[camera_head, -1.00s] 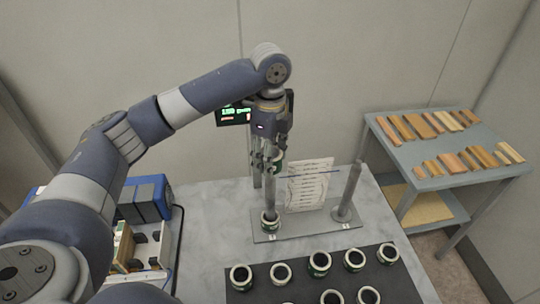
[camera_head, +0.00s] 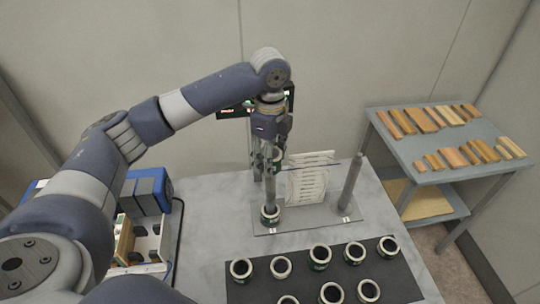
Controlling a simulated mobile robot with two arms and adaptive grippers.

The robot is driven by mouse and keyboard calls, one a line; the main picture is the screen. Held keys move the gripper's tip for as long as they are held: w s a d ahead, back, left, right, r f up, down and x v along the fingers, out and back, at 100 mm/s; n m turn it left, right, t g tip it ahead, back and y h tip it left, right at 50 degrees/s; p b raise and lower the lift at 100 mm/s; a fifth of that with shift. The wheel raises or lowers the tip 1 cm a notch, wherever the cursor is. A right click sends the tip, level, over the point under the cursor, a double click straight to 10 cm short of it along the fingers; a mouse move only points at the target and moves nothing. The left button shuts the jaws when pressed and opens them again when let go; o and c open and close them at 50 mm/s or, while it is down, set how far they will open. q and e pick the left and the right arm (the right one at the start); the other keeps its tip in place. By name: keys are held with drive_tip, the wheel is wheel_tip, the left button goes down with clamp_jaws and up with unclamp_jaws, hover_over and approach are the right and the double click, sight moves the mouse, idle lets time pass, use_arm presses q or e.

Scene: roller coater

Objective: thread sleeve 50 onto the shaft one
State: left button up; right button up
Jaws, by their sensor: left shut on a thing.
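My left gripper (camera_head: 272,166) points down at the upper part of the left shaft. It is shut on a dark green sleeve with a pale rim (camera_head: 279,158), mostly hidden by the fingers. I cannot tell whether this sleeve is around the shaft or beside it, nor read its number. The left shaft (camera_head: 270,194) stands upright on a grey base plate (camera_head: 308,220), its top hidden by the gripper. Another green sleeve (camera_head: 270,216) sits around its foot. The right shaft (camera_head: 352,186) is bare. My right gripper is out of view.
A black mat (camera_head: 402,287) in front holds several upright sleeves (camera_head: 320,258). A printed sheet (camera_head: 308,182) stands behind the shafts, and a dark display (camera_head: 232,110) is behind the gripper. A grey side table (camera_head: 398,148) with wooden blocks stands right.

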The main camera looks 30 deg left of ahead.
use_arm(q)
drive_tip(key=shift+f, duration=0.15)
drive_tip(key=shift+f, duration=0.95)
drive_tip(key=o, duration=1.1)
drive_tip(key=shift+o, duration=0.2)
drive_tip(key=o, duration=0.4)
drive_tip(key=shift+r, duration=0.15)
drive_tip(key=shift+r, duration=3.4)
